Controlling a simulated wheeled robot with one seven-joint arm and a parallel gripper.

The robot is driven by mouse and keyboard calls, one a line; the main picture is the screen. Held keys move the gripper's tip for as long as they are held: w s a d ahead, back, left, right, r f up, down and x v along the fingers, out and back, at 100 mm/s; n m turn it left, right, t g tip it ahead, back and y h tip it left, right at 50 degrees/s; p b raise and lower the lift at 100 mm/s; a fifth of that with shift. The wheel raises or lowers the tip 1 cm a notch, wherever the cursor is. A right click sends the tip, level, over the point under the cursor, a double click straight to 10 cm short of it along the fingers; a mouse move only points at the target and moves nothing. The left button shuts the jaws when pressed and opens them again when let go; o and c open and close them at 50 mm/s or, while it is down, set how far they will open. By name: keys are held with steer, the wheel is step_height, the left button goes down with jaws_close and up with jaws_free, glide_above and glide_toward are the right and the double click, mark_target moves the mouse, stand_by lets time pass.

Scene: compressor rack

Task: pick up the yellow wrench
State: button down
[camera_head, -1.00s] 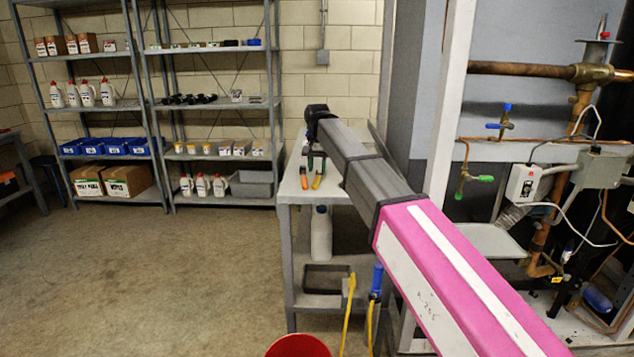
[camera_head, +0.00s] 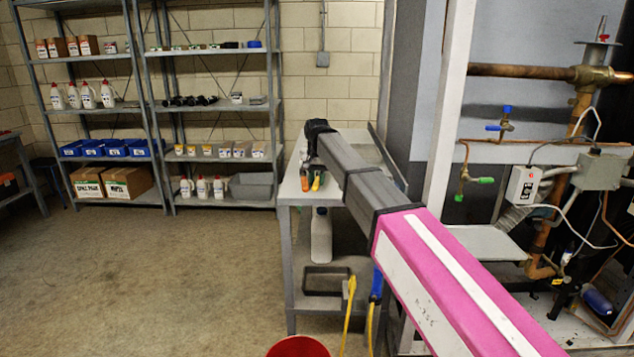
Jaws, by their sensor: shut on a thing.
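My arm reaches from the lower right to the grey work table (camera_head: 292,198) in the middle. My gripper (camera_head: 311,166) is small and dark at its far end, low over the tabletop and partly hidden by the arm. It is shut on a tool there; its shape is mostly hidden. An orange handle (camera_head: 305,183) and a yellow-orange handle (camera_head: 317,183) show just below the gripper. I cannot tell whether either belongs to the yellow wrench, and no whole wrench shape is visible.
A white jug (camera_head: 321,236) and a dark tray (camera_head: 326,280) are on the table's lower shelf. A red bucket (camera_head: 298,347) stands in front. Stocked shelves (camera_head: 160,106) line the back wall. Pipes and valves (camera_head: 530,70) fill the right. The floor at left is clear.

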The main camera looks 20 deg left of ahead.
mark_target(317, 179)
steer(key=shift+r, duration=0.5)
step_height(317, 179, up, 3)
steer(key=shift+f, duration=0.15)
steer(key=s+a+r, duration=0.3)
steer(key=s+r, duration=0.4)
steer(key=s, duration=0.4)
steer(key=shift+a+r, duration=0.15)
steer(key=shift+a, duration=0.05)
steer(key=shift+s, duration=0.1)
